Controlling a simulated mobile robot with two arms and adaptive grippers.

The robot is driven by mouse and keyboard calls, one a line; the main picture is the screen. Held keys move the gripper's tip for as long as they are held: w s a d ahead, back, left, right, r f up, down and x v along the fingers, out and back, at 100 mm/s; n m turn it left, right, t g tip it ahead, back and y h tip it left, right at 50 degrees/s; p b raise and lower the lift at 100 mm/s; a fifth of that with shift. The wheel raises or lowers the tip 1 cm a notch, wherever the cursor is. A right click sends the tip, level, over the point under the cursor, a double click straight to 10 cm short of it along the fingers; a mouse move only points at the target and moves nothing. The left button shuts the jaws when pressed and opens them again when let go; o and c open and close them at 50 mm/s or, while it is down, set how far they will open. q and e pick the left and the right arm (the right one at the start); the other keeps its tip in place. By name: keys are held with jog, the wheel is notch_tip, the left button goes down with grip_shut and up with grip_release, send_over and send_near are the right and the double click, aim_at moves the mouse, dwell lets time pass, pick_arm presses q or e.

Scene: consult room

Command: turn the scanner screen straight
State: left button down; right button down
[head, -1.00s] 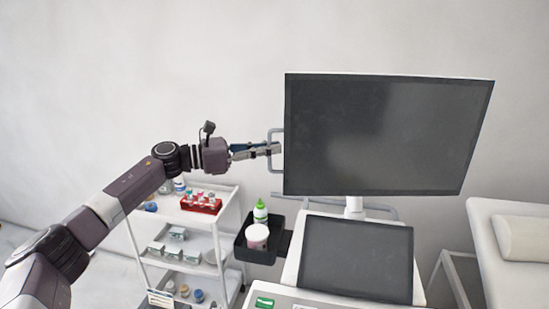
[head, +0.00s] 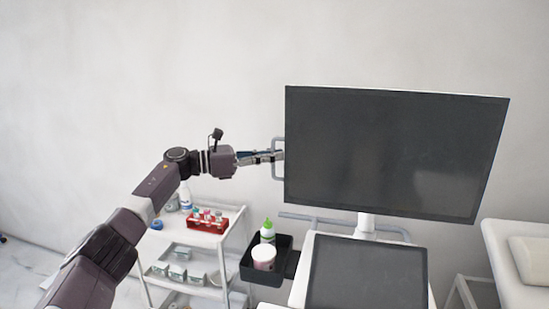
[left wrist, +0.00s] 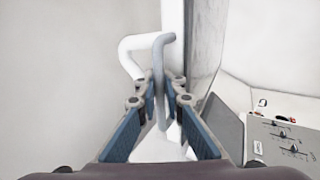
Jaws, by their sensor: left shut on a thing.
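The scanner screen (head: 390,155) is a large dark panel on a white post, in the middle right of the head view. Its right side looks larger than its left, so it appears turned at an angle. A grey handle (head: 275,160) sticks out from its left edge. My left gripper (head: 278,156) is shut on this handle. In the left wrist view the handle's bar (left wrist: 158,85) stands upright between the two fingers (left wrist: 160,100), and the screen's edge is just to the right. My right gripper is not in view.
A lower dark panel (head: 366,275) sits on the scanner below the screen. A black tray (head: 246,270) with a green-capped bottle (head: 267,231) and a white jar (head: 263,258) is beside it. A white trolley (head: 232,222) with a red rack (head: 207,222) stands left. A couch (head: 500,255) is at right.

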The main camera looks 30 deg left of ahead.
pick_arm(q)
jog(key=c, duration=2.3)
grip_release()
jog(key=shift+a, duration=0.15)
jog(key=shift+c, duration=0.2)
jog(key=shift+s, duration=0.1)
jog(key=v, duration=1.2)
jog(key=shift+a, duration=0.1)
